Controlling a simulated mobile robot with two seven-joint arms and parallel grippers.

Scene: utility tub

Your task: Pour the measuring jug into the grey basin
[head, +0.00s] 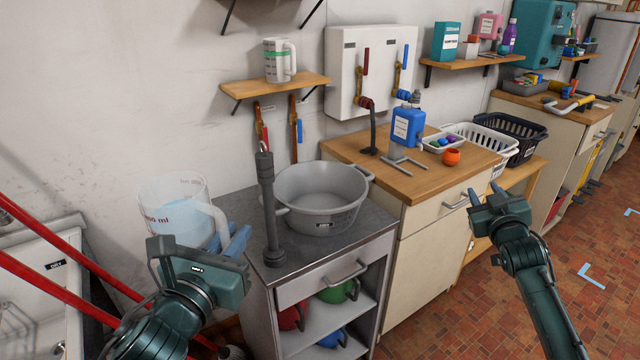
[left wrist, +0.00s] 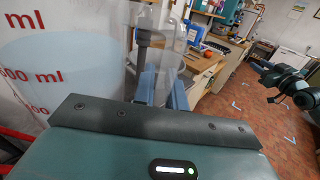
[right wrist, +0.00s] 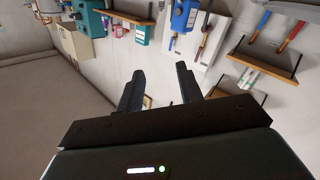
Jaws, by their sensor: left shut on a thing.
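The clear measuring jug (head: 172,208) with red markings holds pale blue liquid and is upright, left of the grey basin. It fills the left side of the left wrist view (left wrist: 60,75). My left gripper (head: 235,241) is shut on its handle. The grey basin (head: 322,222) stands on the dark top of a low cabinet and looks empty where its inside shows. My right gripper (head: 487,200) is open and empty, in front of the wooden cabinets, right of and apart from the basin. Its two fingers stand apart in the right wrist view (right wrist: 160,85).
A dark upright post (head: 268,205) stands on the cabinet top between jug and basin. Red poles (head: 60,275) and a white sink (head: 40,255) are at left. A white jug (head: 279,62) sits on the shelf above.

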